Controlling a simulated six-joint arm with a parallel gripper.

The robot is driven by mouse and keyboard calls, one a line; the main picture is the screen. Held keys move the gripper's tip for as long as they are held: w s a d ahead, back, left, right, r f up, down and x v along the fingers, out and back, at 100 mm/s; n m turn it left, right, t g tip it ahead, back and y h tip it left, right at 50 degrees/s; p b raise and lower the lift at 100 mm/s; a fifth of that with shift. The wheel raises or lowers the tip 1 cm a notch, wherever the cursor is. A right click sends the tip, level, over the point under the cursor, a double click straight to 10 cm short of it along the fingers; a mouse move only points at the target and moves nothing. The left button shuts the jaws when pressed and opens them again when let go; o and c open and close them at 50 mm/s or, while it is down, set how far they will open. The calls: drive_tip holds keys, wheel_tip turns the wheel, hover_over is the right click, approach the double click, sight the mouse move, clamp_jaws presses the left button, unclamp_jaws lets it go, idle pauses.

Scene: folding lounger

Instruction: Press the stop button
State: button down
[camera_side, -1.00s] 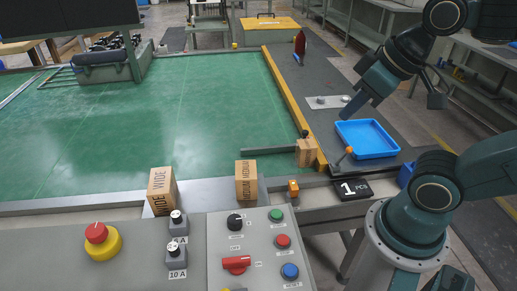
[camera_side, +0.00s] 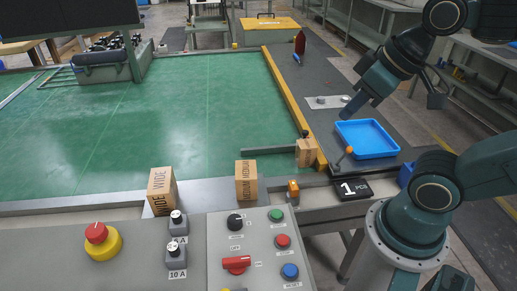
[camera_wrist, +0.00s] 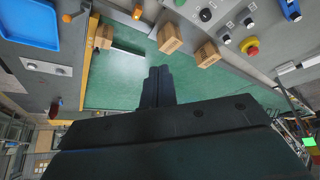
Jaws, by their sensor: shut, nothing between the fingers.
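A round red button (camera_side: 283,241) sits on the grey control panel (camera_side: 217,275), between a green button (camera_side: 276,215) above it and a blue button (camera_side: 290,271) below it. My gripper (camera_side: 353,107) is shut and empty, high at the right near the blue tray, well apart from the buttons. Its closed fingers (camera_wrist: 158,88) point at the green surface in the wrist view.
The panel also holds a black knob (camera_side: 235,221) and a red switch (camera_side: 237,264). Wooden blocks marked WIDE (camera_side: 162,190) and MEDIUM (camera_side: 246,183) stand behind the console. A blue tray (camera_side: 367,139) and a yellow rail (camera_side: 290,100) lie at the right. The green table (camera_side: 170,120) is mostly clear.

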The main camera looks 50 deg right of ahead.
drive_tip(key=shift+w, duration=0.15)
drive_tip(key=n+g+h, duration=0.7)
drive_tip(key=h, duration=0.2)
hover_over(279, 242)
wheel_tip(279, 242, down, 17)
idle(0.3)
drive_tip(key=shift+f, duration=0.2)
drive_tip(key=shift+f, duration=4.3)
